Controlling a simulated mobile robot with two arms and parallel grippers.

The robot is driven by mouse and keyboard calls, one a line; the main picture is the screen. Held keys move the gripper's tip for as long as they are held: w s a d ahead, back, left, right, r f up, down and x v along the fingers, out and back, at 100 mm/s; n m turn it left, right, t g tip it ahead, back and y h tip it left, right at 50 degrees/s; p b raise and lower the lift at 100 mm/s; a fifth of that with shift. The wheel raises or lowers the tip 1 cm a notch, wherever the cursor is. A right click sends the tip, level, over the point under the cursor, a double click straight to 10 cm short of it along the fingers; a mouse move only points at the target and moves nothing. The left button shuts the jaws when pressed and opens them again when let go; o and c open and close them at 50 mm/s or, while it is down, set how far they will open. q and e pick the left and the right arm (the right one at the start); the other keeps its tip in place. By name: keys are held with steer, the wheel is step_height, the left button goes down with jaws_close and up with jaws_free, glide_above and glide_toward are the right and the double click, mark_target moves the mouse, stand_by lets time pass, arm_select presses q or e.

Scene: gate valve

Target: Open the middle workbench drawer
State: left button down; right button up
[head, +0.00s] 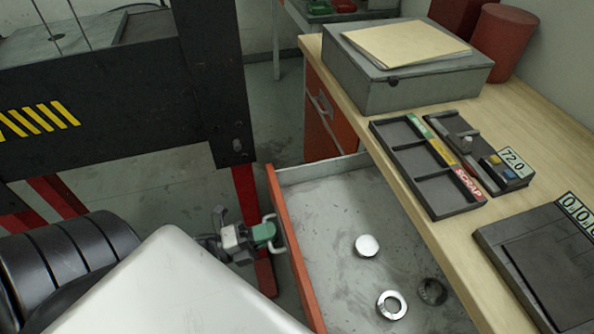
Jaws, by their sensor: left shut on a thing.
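The drawer (325,230) of the workbench (325,62) is pulled well out, with its grey inside in full view. Its orange front panel (291,252) faces left, with a pale bar handle (274,222) on it. My left gripper (266,233) is shut on the handle, at the outer side of the front panel. My right gripper is not in view. Inside the drawer lie a silver disc (367,245), a silver ring (391,305) and a dark round part (432,291).
On the bench top are a grey box (400,80) with papers, a divided tray (425,165), a 72.0 gauge unit (480,150) and a scale (545,265). Another orange door (327,120) is beyond the drawer. A black frame with red legs (246,200) stands left, close to the drawer front.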

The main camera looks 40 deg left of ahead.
arm_select(q)
steer(key=shift+r+p+v, duration=0.15)
steer(key=shift+v, duration=1)
steer(key=shift+r+p+v, duration=0.15)
steer(key=shift+v, duration=1.05)
steer(key=c, duration=1.2)
jaws_free()
steer(key=shift+r, duration=0.1)
steer(key=b+v, duration=0.2)
steer(key=v, duration=0.9)
